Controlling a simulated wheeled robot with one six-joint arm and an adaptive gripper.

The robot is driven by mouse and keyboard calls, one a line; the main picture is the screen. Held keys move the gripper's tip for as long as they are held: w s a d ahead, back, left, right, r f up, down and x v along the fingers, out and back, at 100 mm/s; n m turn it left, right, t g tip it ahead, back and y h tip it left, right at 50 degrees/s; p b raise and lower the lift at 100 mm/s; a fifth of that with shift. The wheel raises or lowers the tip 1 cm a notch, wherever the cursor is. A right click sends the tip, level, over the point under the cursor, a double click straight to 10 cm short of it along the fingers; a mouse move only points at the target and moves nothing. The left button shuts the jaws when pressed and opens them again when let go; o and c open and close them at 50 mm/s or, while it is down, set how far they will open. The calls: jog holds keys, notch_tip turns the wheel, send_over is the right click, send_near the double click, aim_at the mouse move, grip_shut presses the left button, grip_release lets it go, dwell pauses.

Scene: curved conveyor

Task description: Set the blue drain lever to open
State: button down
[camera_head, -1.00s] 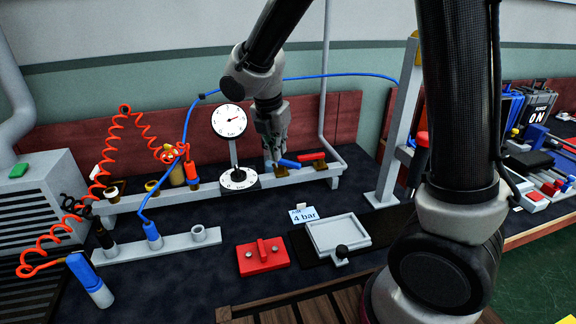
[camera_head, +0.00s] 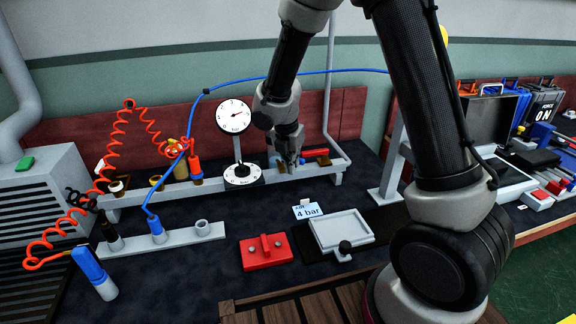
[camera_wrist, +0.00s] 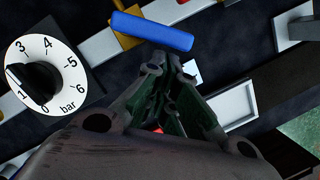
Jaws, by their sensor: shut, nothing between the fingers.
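The blue drain lever (camera_wrist: 152,30) lies across the top of the wrist view, its bar tilted slightly down to the right, with a yellow-brass fitting behind its left end. My gripper (camera_wrist: 172,62) is shut and empty, its fingertips close below the lever's right half; I cannot tell whether they touch it. In the head view my gripper (camera_head: 289,162) hangs in front of the pipe rail and mostly hides the blue lever. A red lever (camera_head: 316,153) sits just right of it on the same rail.
A round gauge (camera_head: 235,116) stands above a bar dial (camera_head: 241,174), left of my gripper; the dial also shows in the wrist view (camera_wrist: 42,75). A "4 bar" card (camera_head: 308,210), a grey tray (camera_head: 341,228) and a red block (camera_head: 266,252) lie in front. Coiled orange hose is at left.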

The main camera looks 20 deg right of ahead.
jog(key=shift+d, duration=0.1)
jog(key=shift+w+d, duration=0.45)
jog(key=shift+d, duration=0.15)
